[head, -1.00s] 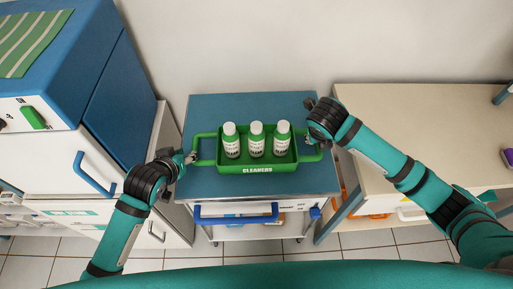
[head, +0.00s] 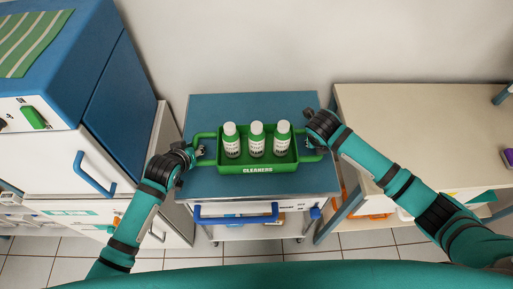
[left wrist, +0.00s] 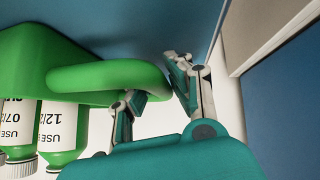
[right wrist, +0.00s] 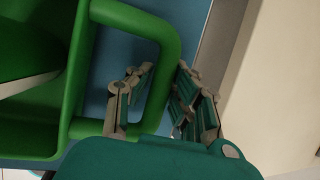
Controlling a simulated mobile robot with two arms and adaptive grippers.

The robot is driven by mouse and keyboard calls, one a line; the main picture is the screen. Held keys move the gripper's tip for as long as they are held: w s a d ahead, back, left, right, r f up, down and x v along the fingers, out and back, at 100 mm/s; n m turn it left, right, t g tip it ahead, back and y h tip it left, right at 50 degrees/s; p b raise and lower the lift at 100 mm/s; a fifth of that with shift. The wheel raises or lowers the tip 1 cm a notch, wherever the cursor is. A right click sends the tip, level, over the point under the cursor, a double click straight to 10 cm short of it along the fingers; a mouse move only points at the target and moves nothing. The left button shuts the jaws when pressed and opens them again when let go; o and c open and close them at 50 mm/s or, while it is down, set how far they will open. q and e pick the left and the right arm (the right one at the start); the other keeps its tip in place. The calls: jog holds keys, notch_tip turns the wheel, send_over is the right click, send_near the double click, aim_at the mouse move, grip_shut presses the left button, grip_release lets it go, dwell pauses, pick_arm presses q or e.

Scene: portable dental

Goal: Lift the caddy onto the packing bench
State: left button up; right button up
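The green caddy (head: 271,170), labelled CLEANERS, stands level on the blue-topped cart (head: 256,105) and holds three white-capped bottles (head: 256,140). It has a loop handle at each end. My left gripper (head: 197,152) is at the left handle (left wrist: 105,76); in the left wrist view its fingers (left wrist: 152,85) are apart, with the handle's end between them. My right gripper (head: 311,146) is at the right handle (right wrist: 166,75); in the right wrist view its fingers (right wrist: 163,95) are apart on either side of the bar. Firm contact cannot be made out.
A cream-topped bench (head: 420,115) stands close to the right of the cart, its near top largely clear. A blue and white cabinet (head: 65,165) stands to the left. A wall is behind the cart. The cart has a blue front handle (head: 236,218).

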pick_arm(q)
grip_shut()
pick_arm(e)
grip_shut()
pick_arm(q)
jog(key=shift+d, duration=0.1)
jog(key=shift+w+r, duration=0.1)
jog(key=shift+r, duration=0.1)
pick_arm(e)
jog(key=shift+w+a+r, duration=0.1)
jog(key=shift+r, duration=0.05)
